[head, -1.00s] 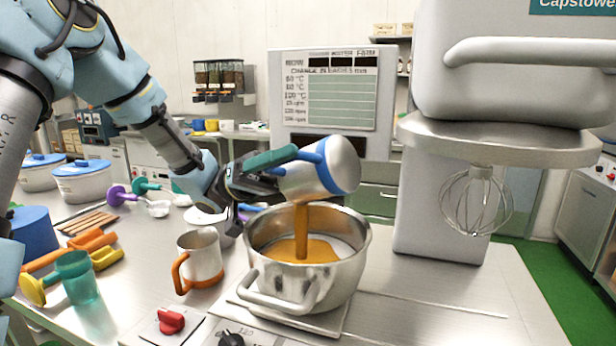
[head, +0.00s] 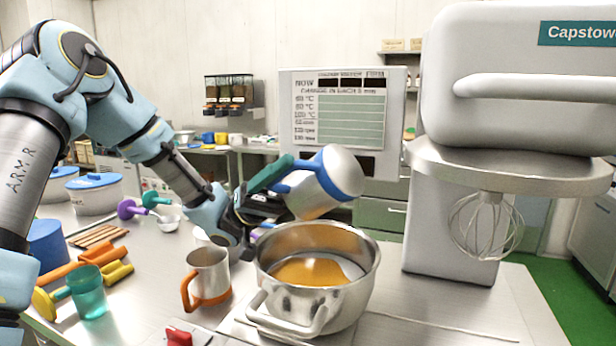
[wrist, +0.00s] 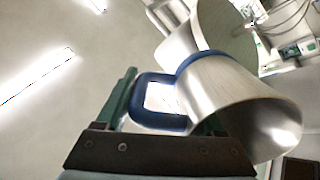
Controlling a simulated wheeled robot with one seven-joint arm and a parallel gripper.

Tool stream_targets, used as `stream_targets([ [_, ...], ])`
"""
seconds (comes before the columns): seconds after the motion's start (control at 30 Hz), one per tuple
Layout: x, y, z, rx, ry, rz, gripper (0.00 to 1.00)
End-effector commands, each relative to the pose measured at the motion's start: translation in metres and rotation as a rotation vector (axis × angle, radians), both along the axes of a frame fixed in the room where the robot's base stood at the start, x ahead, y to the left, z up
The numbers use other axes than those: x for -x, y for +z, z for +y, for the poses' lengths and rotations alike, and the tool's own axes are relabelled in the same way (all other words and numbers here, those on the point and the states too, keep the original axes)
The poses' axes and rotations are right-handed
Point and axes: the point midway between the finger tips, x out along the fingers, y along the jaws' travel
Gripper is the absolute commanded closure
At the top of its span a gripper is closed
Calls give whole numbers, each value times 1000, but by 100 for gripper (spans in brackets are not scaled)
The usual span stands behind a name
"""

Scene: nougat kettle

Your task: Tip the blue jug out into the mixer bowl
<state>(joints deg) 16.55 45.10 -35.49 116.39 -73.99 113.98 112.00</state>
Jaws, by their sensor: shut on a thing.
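The blue jug (head: 322,182) is a steel jug with a blue band and blue handle. My gripper (head: 284,183) is shut on its handle and holds it tilted, mouth down to the lower left, above the mixer bowl. In the wrist view the jug (wrist: 235,100) shows its blue handle between my fingers (wrist: 165,105). The mixer bowl (head: 318,309) is a steel bowl with side handles, and amber liquid (head: 308,271) lies in its bottom. No stream shows between the jug and the bowl now.
The mixer's whisk (head: 485,225) hangs to the right of the bowl. A steel jug with an orange handle (head: 208,274) stands left of the bowl. A teal cup (head: 88,293) and several tools lie further left. A display panel (head: 340,115) stands behind.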

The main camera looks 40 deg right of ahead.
Motion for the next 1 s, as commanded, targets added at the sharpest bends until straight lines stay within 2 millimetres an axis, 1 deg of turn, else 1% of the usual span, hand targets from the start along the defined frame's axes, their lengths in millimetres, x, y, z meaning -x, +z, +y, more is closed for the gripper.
stream_targets([
  [0.03,-1,6,0,-9,4,-46,100],
  [0.2,-1,19,0,-98,8,-330,100],
  [0.67,1,42,-1,-338,4,-1079,100],
  [1.0,2,60,-1,-522,2,-1663,100],
])
